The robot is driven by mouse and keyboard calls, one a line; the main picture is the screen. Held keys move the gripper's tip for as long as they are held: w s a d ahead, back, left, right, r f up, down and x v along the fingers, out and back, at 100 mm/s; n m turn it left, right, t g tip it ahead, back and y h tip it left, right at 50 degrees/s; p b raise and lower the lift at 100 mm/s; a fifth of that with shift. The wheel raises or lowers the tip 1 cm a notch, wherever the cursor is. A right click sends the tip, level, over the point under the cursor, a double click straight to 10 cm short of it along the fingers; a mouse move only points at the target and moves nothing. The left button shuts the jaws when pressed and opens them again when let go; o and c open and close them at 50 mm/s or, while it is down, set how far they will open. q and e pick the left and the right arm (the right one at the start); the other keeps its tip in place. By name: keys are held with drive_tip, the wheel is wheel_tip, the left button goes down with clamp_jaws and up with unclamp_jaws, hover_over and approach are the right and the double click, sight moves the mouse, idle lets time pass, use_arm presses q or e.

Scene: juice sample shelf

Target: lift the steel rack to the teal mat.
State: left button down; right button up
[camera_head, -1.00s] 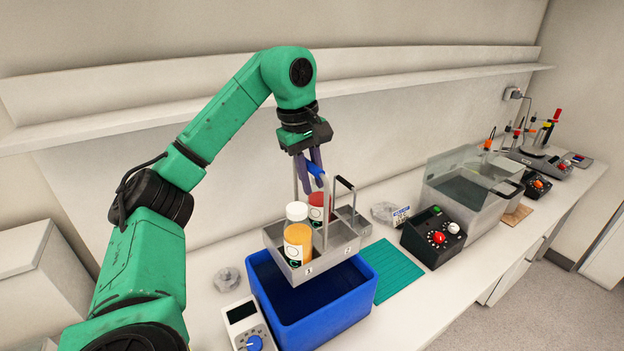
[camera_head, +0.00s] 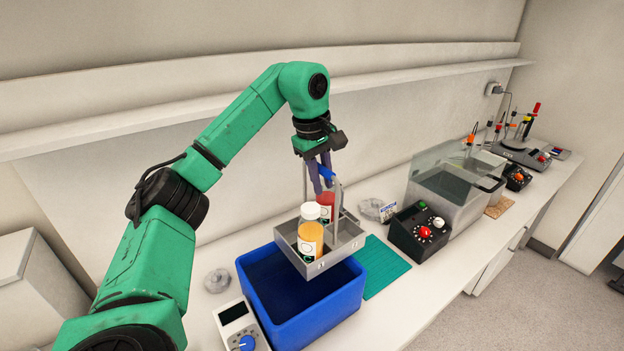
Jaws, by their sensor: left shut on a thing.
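The steel rack (camera_head: 346,253) hangs in the air over the right back part of the blue bin (camera_head: 322,323). It holds an orange jar (camera_head: 310,240) with a white lid and a red jar (camera_head: 326,203), both roughly upright. My left gripper (camera_head: 325,172) is shut on the rack's blue handle grip, above the jars. The teal mat (camera_head: 384,267) lies flat on the bench just right of the bin; its visible part is bare, and the rack is left of it and higher. My right gripper is out of view.
A black control box (camera_head: 418,233) with red and white knobs stands right of the mat, before a clear water bath (camera_head: 447,185). A meter with a blue dial (camera_head: 238,322) sits left of the bin. A wall shelf (camera_head: 400,80) runs behind.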

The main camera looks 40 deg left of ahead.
use_arm(q)
drive_tip(key=w+d+f, duration=0.2)
drive_tip(key=w, duration=0.5)
drive_tip(key=shift+w+d+f, duration=0.15)
drive_tip(key=shift+d+f, duration=0.05)
drive_tip(key=shift+d, duration=0.05)
